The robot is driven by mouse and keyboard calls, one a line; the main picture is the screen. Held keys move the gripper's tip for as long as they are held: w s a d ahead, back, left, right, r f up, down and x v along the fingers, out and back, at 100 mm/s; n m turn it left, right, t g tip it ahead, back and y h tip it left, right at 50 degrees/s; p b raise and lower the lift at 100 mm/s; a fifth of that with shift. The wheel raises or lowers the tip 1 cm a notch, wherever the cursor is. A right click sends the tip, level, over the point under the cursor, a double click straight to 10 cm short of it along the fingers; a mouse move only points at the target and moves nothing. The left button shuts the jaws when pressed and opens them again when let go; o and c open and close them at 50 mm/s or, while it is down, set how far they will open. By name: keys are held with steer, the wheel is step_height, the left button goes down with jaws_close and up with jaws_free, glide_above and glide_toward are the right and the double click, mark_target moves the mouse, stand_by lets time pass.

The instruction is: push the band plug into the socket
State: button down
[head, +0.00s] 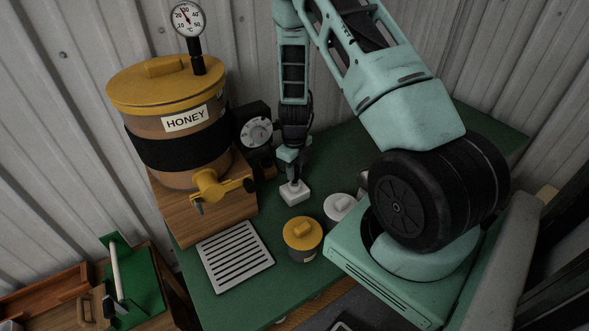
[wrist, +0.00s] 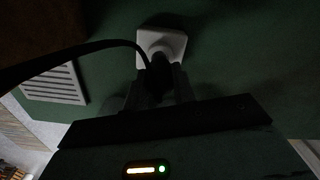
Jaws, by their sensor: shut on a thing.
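The white socket (head: 294,193) is a small block on the green table. It also shows in the wrist view (wrist: 161,44). My gripper (head: 291,176) points down right above it. In the wrist view my gripper (wrist: 160,80) is shut on the dark band plug (wrist: 156,72), whose black cable curves off to the left. The plug overlaps the socket's near edge there. I cannot tell whether it touches the socket or sits in it. The plug is hidden or too small to make out in the head view. The black band (head: 175,147) is wrapped around the honey barrel (head: 170,110).
A dial box (head: 256,131) stands behind the socket's left. A slotted grate (head: 236,255), a yellow-lidded jar (head: 302,238) and a white-lidded jar (head: 338,206) lie nearer. The barrel's yellow tap (head: 220,186) juts toward the grate. Green table (head: 335,140) is clear behind the socket.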

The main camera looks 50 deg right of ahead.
steer(key=shift+f+b, duration=0.85)
steer(key=shift+f, duration=0.25)
stand_by(0.4)
steer(key=c, duration=1.1)
jaws_free()
steer(key=shift+r+p, duration=2.5)
steer(key=shift+r, duration=0.55)
step_height(320, 180, up, 17)
steer(key=shift+r+b, duration=0.2)
steer(key=shift+b, duration=0.8)
